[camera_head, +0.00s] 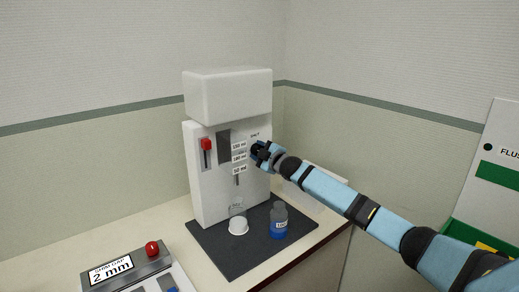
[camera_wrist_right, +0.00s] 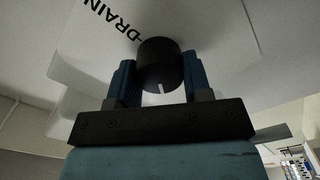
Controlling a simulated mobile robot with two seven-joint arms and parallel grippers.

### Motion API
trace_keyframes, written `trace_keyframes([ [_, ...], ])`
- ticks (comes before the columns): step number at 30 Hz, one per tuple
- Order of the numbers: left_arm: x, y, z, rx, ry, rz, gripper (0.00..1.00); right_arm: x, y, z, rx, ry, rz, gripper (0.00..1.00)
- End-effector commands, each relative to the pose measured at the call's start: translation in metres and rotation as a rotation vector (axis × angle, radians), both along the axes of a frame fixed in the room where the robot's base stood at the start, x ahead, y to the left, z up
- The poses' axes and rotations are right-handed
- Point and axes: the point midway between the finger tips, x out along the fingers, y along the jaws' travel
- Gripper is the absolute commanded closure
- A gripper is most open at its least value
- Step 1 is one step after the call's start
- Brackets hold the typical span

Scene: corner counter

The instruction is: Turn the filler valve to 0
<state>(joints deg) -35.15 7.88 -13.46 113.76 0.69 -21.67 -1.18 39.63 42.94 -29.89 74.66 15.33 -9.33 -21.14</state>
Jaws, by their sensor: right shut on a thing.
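The white filler machine (camera_head: 210,190) stands upright on the counter against the corner. Its black round valve knob (camera_wrist_right: 158,62) shows in the right wrist view, with a white mark pointing to the bottom of that picture. My right gripper (camera_wrist_right: 157,80) is shut on the knob, with one blue finger on each side. In the head view my right gripper (camera_head: 258,153) is at the front of the machine, near its right edge, and hides the knob. The lettering "DRAIN" shows beside the knob in the right wrist view. My left gripper is not in view.
A red lever (camera_head: 207,145) and volume labels are on the machine's front. A clear cup (camera_head: 238,227) and a blue-liquid bottle (camera_head: 279,224) stand on a dark mat (camera_head: 240,262). A "2 mm" device (camera_head: 130,270) is front left. A "FLUSH" panel is at right.

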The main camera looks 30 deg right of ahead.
Motion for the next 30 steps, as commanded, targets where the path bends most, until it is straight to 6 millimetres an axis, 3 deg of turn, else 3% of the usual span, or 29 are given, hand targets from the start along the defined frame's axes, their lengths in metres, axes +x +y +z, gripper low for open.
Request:
trace_keyframes([
  [15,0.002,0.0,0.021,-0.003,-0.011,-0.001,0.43,0.0,0.001,-0.001,-0.432,-0.033,0.0,0.79],
  [30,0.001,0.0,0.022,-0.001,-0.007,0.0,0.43,0.0,0.001,-0.003,-0.592,-0.046,0.001,0.79],
])
